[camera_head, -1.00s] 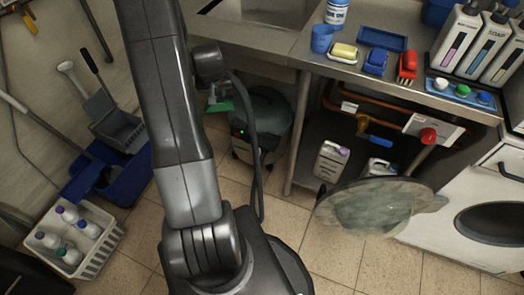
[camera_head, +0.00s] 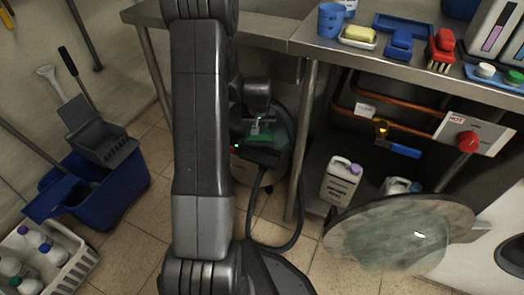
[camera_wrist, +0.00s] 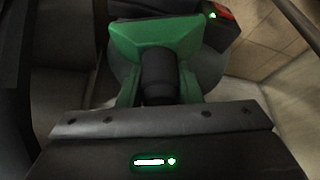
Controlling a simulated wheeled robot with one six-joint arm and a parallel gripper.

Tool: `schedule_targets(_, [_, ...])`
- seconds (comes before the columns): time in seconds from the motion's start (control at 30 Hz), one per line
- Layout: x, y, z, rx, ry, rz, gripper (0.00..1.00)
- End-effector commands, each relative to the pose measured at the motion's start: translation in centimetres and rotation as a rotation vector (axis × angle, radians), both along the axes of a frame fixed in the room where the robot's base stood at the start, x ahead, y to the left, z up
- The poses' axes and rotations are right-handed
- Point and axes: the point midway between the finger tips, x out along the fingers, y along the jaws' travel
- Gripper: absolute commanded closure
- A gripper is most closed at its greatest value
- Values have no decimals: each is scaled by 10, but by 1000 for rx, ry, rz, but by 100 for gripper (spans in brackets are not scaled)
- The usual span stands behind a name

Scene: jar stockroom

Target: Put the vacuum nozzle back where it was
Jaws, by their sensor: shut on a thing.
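My gripper (camera_head: 259,126) is low, beside the sink counter, over the dark vacuum canister (camera_head: 245,172) with its small green light. It is shut on the vacuum nozzle, which appears as a green wide piece (camera_wrist: 153,35) with a black neck in the wrist view. The nozzle is small and partly hidden in the head view. A black hose (camera_head: 252,215) hangs below and loops towards the floor. In the wrist view the canister's red switch and green light (camera_wrist: 214,15) show beyond the nozzle. I cannot tell whether the nozzle touches the canister.
A blue mop bucket (camera_head: 105,200) and a white bottle caddy (camera_head: 65,265) stand at left. The steel counter (camera_head: 315,45) and its leg are close at right. A round translucent disc (camera_head: 400,230) and a bottle (camera_head: 340,180) are farther right.

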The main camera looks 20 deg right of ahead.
Motion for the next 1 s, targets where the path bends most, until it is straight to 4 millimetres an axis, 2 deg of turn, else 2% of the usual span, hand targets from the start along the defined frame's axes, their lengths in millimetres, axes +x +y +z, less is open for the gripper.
schedule_targets(0.2, [-1, 1, -44, 2, 4, 0, 90])
schedule_targets(0.43, [0, 0, -67, 1, 2, 1, 90])
schedule_targets(0.6, [0, 0, -91, 1, 3, 1, 90])
schedule_targets(0.97, [0, 0, -95, 0, 1, 0, 90])
schedule_targets(1.0, [0, 0, -94, 0, 1, 0, 62])
